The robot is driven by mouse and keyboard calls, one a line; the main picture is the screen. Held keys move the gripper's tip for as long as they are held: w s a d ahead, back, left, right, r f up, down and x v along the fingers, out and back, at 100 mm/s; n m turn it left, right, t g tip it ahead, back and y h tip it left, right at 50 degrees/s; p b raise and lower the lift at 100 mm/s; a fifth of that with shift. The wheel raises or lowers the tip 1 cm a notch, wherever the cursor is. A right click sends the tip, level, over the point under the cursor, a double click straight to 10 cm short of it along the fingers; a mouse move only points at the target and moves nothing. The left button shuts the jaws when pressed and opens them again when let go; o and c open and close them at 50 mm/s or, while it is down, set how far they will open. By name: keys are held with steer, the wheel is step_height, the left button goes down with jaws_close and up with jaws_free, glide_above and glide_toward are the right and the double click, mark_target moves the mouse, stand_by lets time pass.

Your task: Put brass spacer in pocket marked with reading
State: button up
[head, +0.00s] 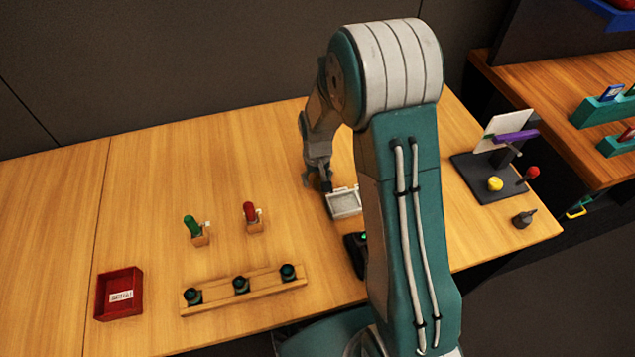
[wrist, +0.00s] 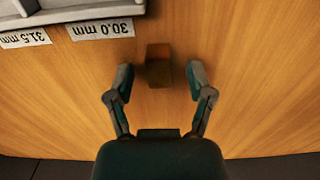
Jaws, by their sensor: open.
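The brass spacer (wrist: 158,66) is a small brown block on the wood table in the wrist view. My gripper (wrist: 160,80) is open, with one finger on each side of the spacer and a gap at both sides. In the head view my gripper (head: 319,184) is low over the table, just left of the grey pocket tray (head: 345,203); I cannot make out the spacer there. The tray's edge (wrist: 85,13) shows at the wrist view's top left. Upside-down labels read 30.0 mm (wrist: 101,29) and 31.5 mm (wrist: 24,39). The reading is not visible.
A black device with a green light (head: 356,254) stands beside my arm, partly hidden. A dark panel (head: 478,182) with a yellow ball and red knob is at right. At left are a red bin (head: 119,294), a wooden rack (head: 244,290) and two small holders.

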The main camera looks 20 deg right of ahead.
mark_target(317, 179)
steer(key=shift+f, duration=0.1)
steer(key=shift+c, duration=0.3)
jaws_close()
steer(key=shift+r, duration=0.35)
step_height(317, 179, up, 3)
steer(key=shift+f, duration=0.2)
steer(key=s+r, duration=0.9)
steer(key=s, duration=0.5)
steer(key=shift+r, duration=0.35)
